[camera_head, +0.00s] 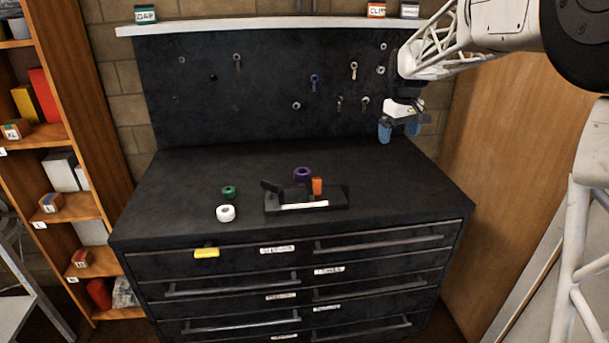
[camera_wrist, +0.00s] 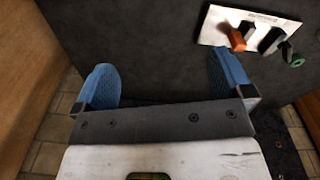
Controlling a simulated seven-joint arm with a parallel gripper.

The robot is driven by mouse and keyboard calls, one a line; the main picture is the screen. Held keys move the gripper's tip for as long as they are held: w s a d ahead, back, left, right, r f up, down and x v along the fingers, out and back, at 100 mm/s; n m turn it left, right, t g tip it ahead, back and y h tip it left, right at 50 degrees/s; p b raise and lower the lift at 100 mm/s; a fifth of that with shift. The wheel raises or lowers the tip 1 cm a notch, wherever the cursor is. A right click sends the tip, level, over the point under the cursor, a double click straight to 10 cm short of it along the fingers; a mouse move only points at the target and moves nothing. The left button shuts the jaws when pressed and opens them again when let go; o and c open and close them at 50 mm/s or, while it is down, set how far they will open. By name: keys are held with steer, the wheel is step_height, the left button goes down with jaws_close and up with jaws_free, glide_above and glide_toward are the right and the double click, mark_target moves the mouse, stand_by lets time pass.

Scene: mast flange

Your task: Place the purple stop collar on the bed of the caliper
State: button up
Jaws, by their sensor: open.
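The purple stop collar (camera_head: 302,170) is a thick ring on the dark bench top, just behind the caliper. The caliper (camera_head: 335,199) has a long black bed with a white strip along its front. A tilted black jaw (camera_head: 271,187) rises at its left end and an orange upright block (camera_head: 317,186) stands near its middle. My gripper (camera_head: 399,130) is open and empty, with blue fingers apart, raised at the right, well away from the collar and caliper. Both fingers (camera_wrist: 165,80) show in the wrist view; I cannot make out the purple collar there.
A green ring (camera_head: 229,191) and a white ring (camera_head: 226,213) lie left of the caliper. A pegboard (camera_head: 270,125) with hung tools rises behind the bench. The bench top's right side is clear. A yellow piece (camera_head: 206,253) is at the drawer front.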

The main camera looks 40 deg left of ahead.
steer(key=w+a+f+n, duration=0.15)
steer(key=a+f, duration=0.25)
steer(key=a, duration=0.5)
steer(key=w+a+f+n, duration=0.15)
steer(key=a+f, duration=0.25)
steer(key=a, duration=0.5)
steer(key=n, duration=0.3)
glide_above(302, 171)
steer(key=shift+g, duration=0.3)
steer(key=f, duration=0.9)
steer(key=shift+w+a+f, duration=0.15)
steer(key=shift+a+f, duration=0.05)
steer(key=shift+f, duration=0.1)
steer(key=shift+f, duration=1.3)
steer(key=shift+f, duration=0.1)
steer(key=shift+d+f, duration=0.15)
steer(key=shift+f, duration=2.35)
